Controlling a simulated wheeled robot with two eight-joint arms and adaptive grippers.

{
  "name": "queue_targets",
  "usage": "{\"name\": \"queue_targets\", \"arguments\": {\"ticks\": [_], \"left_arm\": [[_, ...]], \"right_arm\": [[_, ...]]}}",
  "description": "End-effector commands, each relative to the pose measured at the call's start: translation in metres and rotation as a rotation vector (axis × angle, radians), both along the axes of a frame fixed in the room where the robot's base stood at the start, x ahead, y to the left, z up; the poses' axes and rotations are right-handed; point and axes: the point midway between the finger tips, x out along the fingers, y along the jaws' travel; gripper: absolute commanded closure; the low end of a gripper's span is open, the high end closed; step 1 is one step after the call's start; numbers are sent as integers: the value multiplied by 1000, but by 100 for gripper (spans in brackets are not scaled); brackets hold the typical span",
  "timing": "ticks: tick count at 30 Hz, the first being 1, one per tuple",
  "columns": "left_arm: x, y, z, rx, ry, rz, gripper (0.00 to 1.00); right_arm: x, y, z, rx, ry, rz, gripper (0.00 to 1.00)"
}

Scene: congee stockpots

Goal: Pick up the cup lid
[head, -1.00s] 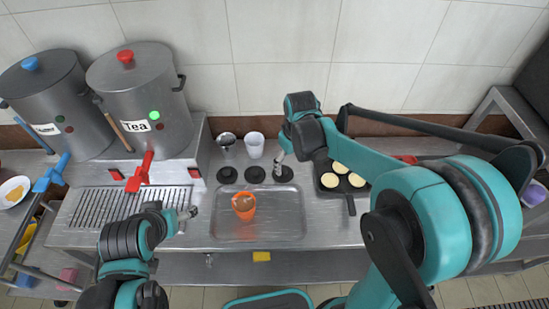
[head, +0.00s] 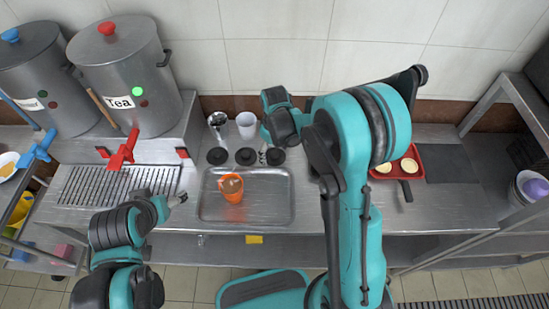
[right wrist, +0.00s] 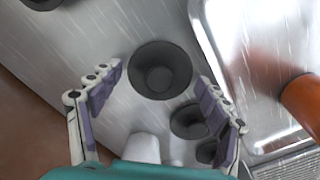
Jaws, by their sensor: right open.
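Three round black cup lids lie in a row on the steel counter behind the tray: a left one (head: 217,156), a middle one (head: 245,156) and a right one (head: 275,157). My right gripper (head: 265,155) hangs by the right lid and partly covers it. In the right wrist view, the nearest lid (right wrist: 160,70) lies between the two spread fingers, which are apart from it. Two more lids (right wrist: 190,122) show below it. An orange cup (head: 232,188) stands on the steel tray (head: 280,212). My left gripper (head: 178,199) is left of the tray, too small to read.
A metal cup (head: 218,124) and a white cup (head: 246,124) stand behind the lids. A tea stockpot (head: 125,75) is at the left, above a drain grate (head: 115,185). A red tray (head: 436,160) is at the right. The counter front right of the steel tray is clear.

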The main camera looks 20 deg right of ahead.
Motion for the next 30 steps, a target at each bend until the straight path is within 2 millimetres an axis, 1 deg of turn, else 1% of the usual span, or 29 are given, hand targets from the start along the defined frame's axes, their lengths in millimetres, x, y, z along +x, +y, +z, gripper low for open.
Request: {"name": "queue_targets", "arguments": {"ticks": [5, 6, 7, 8, 9, 13, 25, 26, 28, 30], "left_arm": [[0, 0, 1, 0, 0, 0, 22], [0, 0, 1, 0, 0, 0, 22], [0, 0, 1, 0, 0, 0, 22], [0, 0, 1, 0, 0, 0, 22], [0, 0, 1, 0, 0, 0, 22], [0, 0, 1, 0, 0, 0, 22], [0, 0, 2, 0, 0, 0, 22], [0, 0, 2, 0, 0, 0, 22], [0, 0, 4, 0, 0, 0, 22], [0, 0, 8, 0, 0, 0, 22]], "right_arm": [[0, 0, 1, 0, 0, 0, 23], [0, 0, 1, 0, 0, 0, 34], [0, 0, 1, 0, 0, 0, 40], [0, 0, 1, 0, 0, 0, 45], [0, 0, 1, 0, 0, 0, 48], [0, 0, 1, 0, 0, 0, 50], [0, 0, 2, 0, 0, 0, 50], [0, 0, 4, 0, 0, 0, 54], [0, 0, 9, 0, 0, 0, 70], [0, 0, 17, 0, 0, 0, 98]]}}
